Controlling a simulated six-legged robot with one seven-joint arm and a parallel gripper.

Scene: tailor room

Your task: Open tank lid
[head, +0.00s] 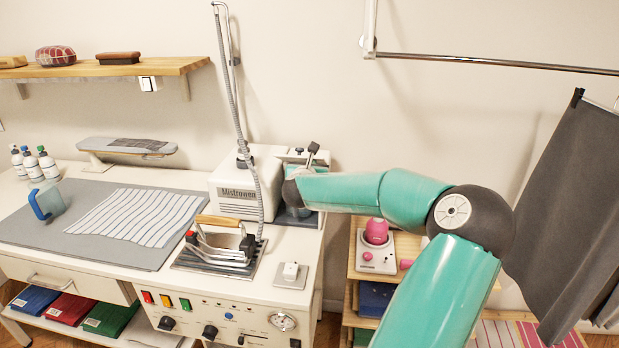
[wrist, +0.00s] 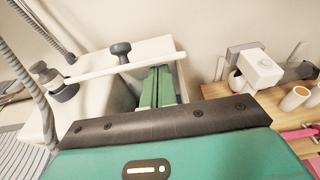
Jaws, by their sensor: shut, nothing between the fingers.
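The white tank unit (head: 240,190) stands at the back right of the worktable. A pale lid (head: 297,157) with a dark upright knob (head: 313,148) is beside its top. In the wrist view, the lid shows as a thin white slab (wrist: 95,69) with its grey knob (wrist: 121,50) on top. I cannot tell how far the lid is raised. My gripper's green fingers (wrist: 158,76) are shut and empty, with their tips close under the slab's edge. I cannot tell whether they touch it. In the head view, my wrist hides the fingers.
An iron (head: 220,240) rests on a metal plate at the front. A striped cloth (head: 138,215) lies on the left.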

